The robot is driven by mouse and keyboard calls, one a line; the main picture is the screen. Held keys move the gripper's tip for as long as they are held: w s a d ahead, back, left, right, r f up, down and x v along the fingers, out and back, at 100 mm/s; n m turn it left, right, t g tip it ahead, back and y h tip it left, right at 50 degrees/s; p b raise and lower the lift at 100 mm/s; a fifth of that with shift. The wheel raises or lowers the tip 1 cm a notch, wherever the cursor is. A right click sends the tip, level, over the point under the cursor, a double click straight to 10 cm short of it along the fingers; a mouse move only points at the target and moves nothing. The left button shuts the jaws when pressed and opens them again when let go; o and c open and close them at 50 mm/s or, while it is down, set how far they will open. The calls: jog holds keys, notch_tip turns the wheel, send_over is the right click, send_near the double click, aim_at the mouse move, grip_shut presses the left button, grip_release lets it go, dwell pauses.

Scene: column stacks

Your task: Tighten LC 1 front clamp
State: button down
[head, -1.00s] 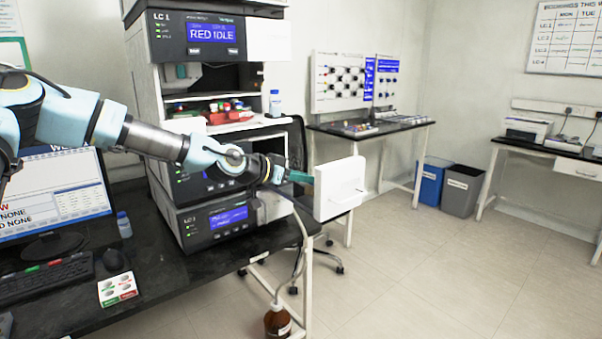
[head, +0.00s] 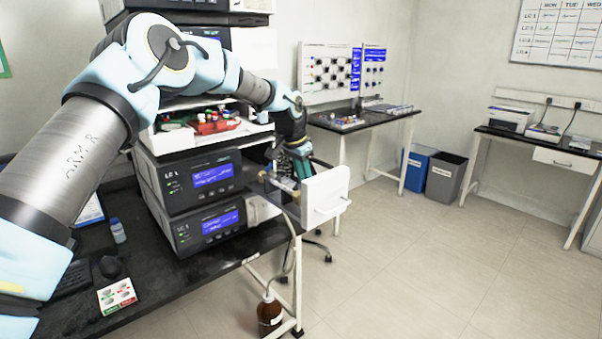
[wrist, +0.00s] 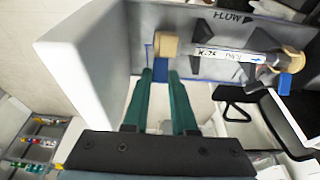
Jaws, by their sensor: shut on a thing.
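A pulled-out grey drawer with a white front panel (head: 325,196) extends from the stack of instruments. In the wrist view, a metal column (wrist: 225,57) with tan end fittings and a handwritten label lies along its grey floor, beside a FLOW arrow. A blue clamp (wrist: 284,84) shows at the column's right end. At the end near the white front (wrist: 85,55), blue parts of the front clamp (wrist: 160,72) show between my fingertips. My gripper (wrist: 160,75) has its green fingers shut on it, just below the tan fitting. It also shows in the head view (head: 300,168). The fingers hide most of this clamp.
Instruments with blue screens (head: 212,175) are stacked left of the drawer on a black bench (head: 180,275). A tube runs down to a brown bottle (head: 269,312) on the floor. A black chair stands behind the drawer. The floor at right is clear.

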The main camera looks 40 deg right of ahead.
jog(key=shift+s+d+f+y+p, duration=0.1)
jog(key=shift+d+f+y+p, duration=0.2)
jog(key=shift+y, duration=0.4)
jog(key=shift+d+f+y, duration=0.1)
jog(key=shift+d+y, duration=0.3)
jog(key=shift+y, duration=0.3)
jog(key=shift+f+y, duration=0.15)
jog(key=shift+y, duration=0.15)
jog(key=c, duration=0.7)
grip_release()
jog(key=shift+d, duration=0.1)
jog(key=shift+r, duration=0.2)
